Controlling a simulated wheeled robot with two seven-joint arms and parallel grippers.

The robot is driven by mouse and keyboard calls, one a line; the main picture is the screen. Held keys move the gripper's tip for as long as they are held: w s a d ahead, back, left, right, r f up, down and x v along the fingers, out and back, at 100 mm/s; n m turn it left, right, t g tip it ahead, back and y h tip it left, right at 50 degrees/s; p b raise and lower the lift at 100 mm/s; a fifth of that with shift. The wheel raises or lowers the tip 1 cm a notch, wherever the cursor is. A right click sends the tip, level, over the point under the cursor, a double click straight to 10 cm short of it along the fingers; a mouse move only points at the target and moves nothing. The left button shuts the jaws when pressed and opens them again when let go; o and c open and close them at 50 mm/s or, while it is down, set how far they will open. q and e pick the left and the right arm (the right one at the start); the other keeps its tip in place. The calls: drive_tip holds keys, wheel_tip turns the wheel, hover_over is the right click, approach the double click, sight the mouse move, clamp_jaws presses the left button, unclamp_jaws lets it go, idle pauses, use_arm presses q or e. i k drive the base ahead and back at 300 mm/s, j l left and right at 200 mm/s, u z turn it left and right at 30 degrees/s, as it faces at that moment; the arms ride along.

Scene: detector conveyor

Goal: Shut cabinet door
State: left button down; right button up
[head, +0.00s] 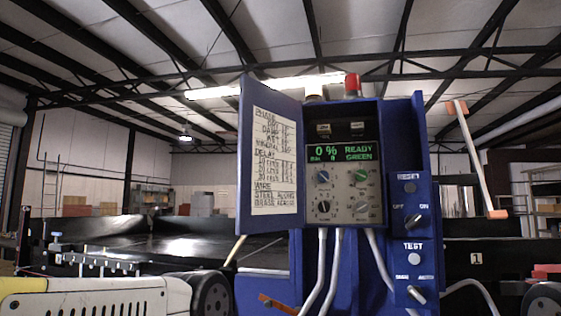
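The blue control cabinet (413,142) stands upright in the middle of the head view. Its door (245,165) is hinged at the cabinet's left side and stands wide open, swung out to the left. A handwritten paper sheet (275,160) is on the door's inner face. The open cabinet shows a grey panel (343,207) with knobs and a lit display (343,153) reading "0 %" and "READY GREEN". Neither of my grippers shows in the head view.
A side box with switches (411,235) projects at the cabinet's right. Pale cables (335,265) hang from its underside. A red lamp (352,84) is on top. A dark conveyor (165,247) lies behind at left. An orange-ended pale rod (478,160) stands out at right.

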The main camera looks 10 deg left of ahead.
sight(270, 195)
drive_tip(key=k+z, duration=0.1)
drive_tip(key=z, duration=0.3)
drive_tip(key=k+z, duration=0.1)
drive_tip(key=z, duration=0.7)
drive_tip(key=j+z, duration=0.15)
drive_tip(key=j, duration=1.6)
drive_tip(key=j+z, duration=0.2)
drive_tip(key=j, duration=1.5)
